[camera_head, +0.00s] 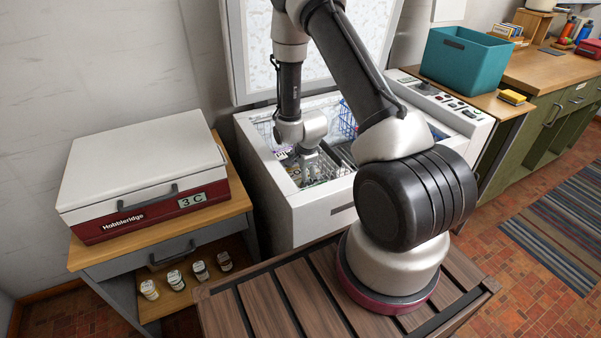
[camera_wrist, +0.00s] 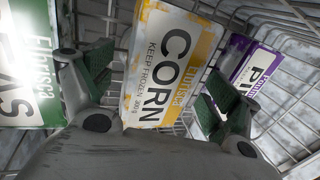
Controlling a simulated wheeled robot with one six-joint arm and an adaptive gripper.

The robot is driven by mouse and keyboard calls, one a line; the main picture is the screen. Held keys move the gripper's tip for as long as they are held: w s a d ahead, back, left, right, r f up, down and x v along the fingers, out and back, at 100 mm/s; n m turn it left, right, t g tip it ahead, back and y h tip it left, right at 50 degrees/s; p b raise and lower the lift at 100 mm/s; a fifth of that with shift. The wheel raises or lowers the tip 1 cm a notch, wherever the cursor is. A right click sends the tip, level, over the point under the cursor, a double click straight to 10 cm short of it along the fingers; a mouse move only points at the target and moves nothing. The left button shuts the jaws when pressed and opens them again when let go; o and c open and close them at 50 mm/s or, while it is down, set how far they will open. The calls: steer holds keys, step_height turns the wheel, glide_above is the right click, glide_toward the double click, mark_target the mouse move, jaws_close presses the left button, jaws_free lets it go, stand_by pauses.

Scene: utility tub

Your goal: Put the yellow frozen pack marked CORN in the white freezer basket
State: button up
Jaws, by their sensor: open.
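The yellow and white pack marked CORN (camera_wrist: 170,62) stands in a wire basket (camera_wrist: 285,75) in the wrist view, between the two fingers of my gripper (camera_wrist: 155,95). The fingers are open, one on each side of the pack, with gaps beside it. In the head view my gripper (camera_head: 309,170) reaches down into the open chest freezer (camera_head: 325,215). The CORN pack cannot be made out there. A blue wire basket (camera_head: 347,120) shows in part inside the freezer, behind my arm. I cannot tell which basket is the white freezer basket.
A green pack (camera_wrist: 30,75) lies left of the CORN pack, and a purple and white pack (camera_wrist: 255,70) lies to its right, both close to the fingers. The freezer lid (camera_head: 240,55) stands open. A white and red box (camera_head: 145,175) sits on the left cabinet.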

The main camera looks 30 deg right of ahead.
steer(key=s+r+n, duration=0.3)
steer(key=s+r, duration=0.1)
steer(key=r, duration=0.7)
steer(key=s+r+n, duration=0.2)
steer(key=s+r, duration=0.1)
steer(key=r, duration=0.8)
steer(key=s+r+n, duration=0.3)
steer(key=s+r, duration=0.1)
steer(key=r, duration=0.7)
steer(key=s+r+n, duration=0.5)
steer(key=s, duration=0.4)
steer(key=s+a+r+n, duration=0.1)
steer(key=s+r+n, duration=0.4)
steer(key=s, duration=0.5)
steer(key=shift+r+t, duration=0.4)
steer(key=shift+r, duration=0.15)
